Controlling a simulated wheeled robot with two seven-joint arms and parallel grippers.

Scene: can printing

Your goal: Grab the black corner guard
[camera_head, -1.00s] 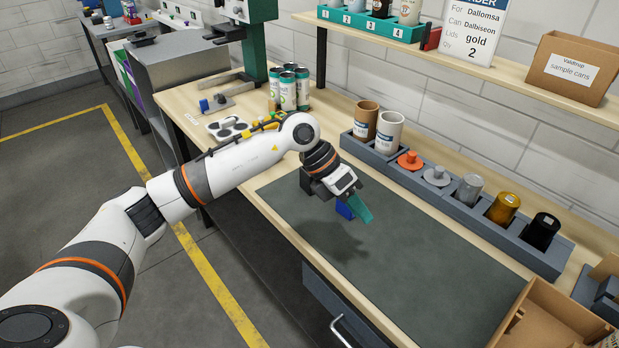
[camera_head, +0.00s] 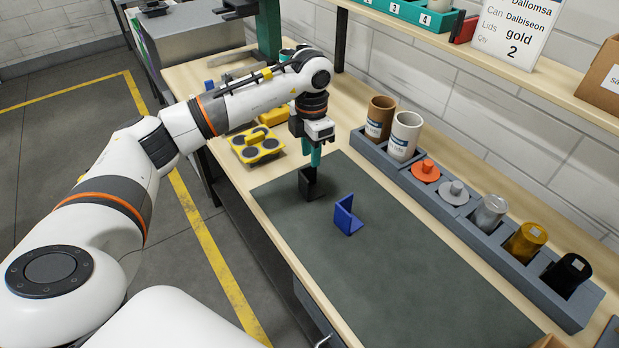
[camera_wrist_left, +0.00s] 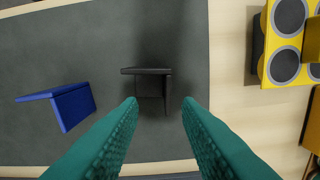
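The black corner guard (camera_head: 307,183) stands on the dark mat (camera_head: 420,275) near the mat's left edge. In the left wrist view the black corner guard (camera_wrist_left: 150,84) lies just beyond the fingertips, roughly centred on the gap between them. My left gripper (camera_head: 312,158) points down just above it, and its teal fingers are apart with nothing held. The open gap also shows in the left wrist view (camera_wrist_left: 159,105). I cannot tell whether a finger touches the guard. My right gripper is not in view.
A blue corner guard (camera_head: 347,216) stands on the mat to the right, clear of the fingers. A yellow holder with dark round pads (camera_head: 245,153) is to the left. A grey rack (camera_head: 459,213) with cans and lids runs along the back. The mat's front is clear.

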